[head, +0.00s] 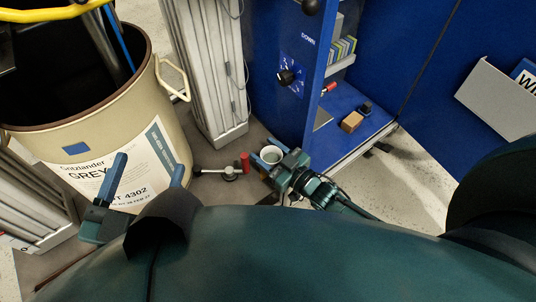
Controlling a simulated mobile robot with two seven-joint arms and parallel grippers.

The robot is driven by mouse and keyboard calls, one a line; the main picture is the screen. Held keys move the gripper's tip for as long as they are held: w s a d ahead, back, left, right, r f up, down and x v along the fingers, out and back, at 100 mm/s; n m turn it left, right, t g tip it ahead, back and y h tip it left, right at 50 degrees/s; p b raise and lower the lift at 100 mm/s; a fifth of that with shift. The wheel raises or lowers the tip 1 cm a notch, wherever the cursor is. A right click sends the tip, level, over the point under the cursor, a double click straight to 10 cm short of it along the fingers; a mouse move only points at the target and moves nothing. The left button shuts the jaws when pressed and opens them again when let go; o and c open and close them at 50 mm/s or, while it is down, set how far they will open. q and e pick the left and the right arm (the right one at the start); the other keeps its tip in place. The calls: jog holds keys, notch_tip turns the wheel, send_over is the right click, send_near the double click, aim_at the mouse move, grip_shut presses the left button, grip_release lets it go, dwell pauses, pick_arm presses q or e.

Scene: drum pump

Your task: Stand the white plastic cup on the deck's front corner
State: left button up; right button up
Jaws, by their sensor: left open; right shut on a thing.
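The white plastic cup (270,155) is at the right side of the grey-brown deck (213,190), close to the foot of the blue cabinet. Its open mouth faces up and it looks about upright. My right gripper (268,162) is shut on the cup from the front right, hiding part of its wall and its base. I cannot tell whether the cup touches the deck. My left gripper (150,163) is open and empty, its two blue fingers wide apart in front of the drum's label. My own dark body hides the deck's near part.
A large beige drum (165,120) stands on the deck at left. A metal fitting with a red handle (245,162) lies just left of the cup. A grey column (205,70) rises behind. The blue cabinet (280,100) stands close behind the cup.

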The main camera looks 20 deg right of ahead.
jog(key=shift+w+d, duration=0.1)
jog(key=shift+d, duration=0.05)
jog(key=shift+f, duration=0.15)
pick_arm(q)
jog(key=shift+w+d, duration=0.1)
jog(key=shift+d, duration=0.05)
pick_arm(e)
jog(key=o, duration=1)
jog(key=shift+c, duration=0.2)
pick_arm(q)
jog(key=shift+r, duration=0.1)
pick_arm(e)
jog(key=shift+s+p, duration=0.2)
jog(key=shift+p, duration=0.1)
pick_arm(q)
jog(key=p, duration=0.3)
jog(key=shift+a+y, duration=0.3)
jog(key=shift+a, duration=0.05)
pick_arm(e)
jog(key=v, duration=1.1)
jog(key=shift+s+d, duration=0.2)
jog(key=shift+s, duration=0.1)
